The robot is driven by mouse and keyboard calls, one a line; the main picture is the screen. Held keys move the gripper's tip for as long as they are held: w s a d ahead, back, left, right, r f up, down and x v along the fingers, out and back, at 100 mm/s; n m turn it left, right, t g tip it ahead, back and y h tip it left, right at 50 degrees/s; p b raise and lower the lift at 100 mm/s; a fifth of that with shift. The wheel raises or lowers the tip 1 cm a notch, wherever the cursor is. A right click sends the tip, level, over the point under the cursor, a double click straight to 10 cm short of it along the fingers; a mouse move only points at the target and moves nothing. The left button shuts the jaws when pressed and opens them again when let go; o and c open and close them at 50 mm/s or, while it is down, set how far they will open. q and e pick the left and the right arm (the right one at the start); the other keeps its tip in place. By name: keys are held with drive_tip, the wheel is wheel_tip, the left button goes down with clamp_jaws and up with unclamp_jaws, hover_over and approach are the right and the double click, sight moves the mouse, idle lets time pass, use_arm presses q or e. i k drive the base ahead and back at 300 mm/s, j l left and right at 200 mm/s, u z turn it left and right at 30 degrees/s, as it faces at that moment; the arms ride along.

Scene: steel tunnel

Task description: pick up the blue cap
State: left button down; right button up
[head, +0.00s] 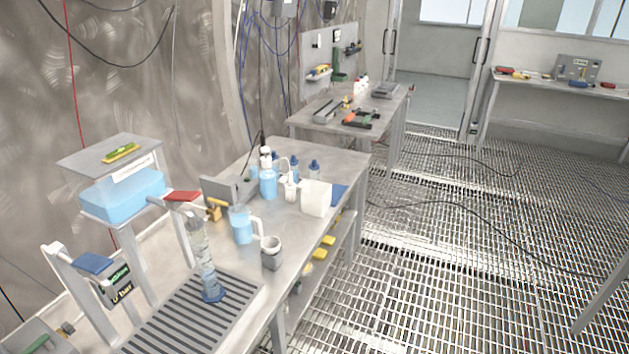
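Small blue caps show on bottles at the back of the near steel bench: one cap (314,163) tops a bottle right of the group, and another cap (293,160) is just left of it. A further blue top is partly hidden behind the blue-filled bottle (268,183). A flat blue piece (92,263) lies on a small stand at the bench's left end; I cannot tell whether it is a cap. Which one is the task's cap is not clear. Neither of my grippers is in view.
A blue tank (124,194) stands left. The grating floor (420,290) right is mostly free, with cables across it.

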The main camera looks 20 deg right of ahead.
sight(313, 165)
drive_tip(key=i+l, duration=0.35)
drive_tip(key=l, duration=0.15)
drive_tip(key=i+l+z, duration=0.1)
drive_tip(key=i+l, duration=0.2)
drive_tip(key=l, duration=0.25)
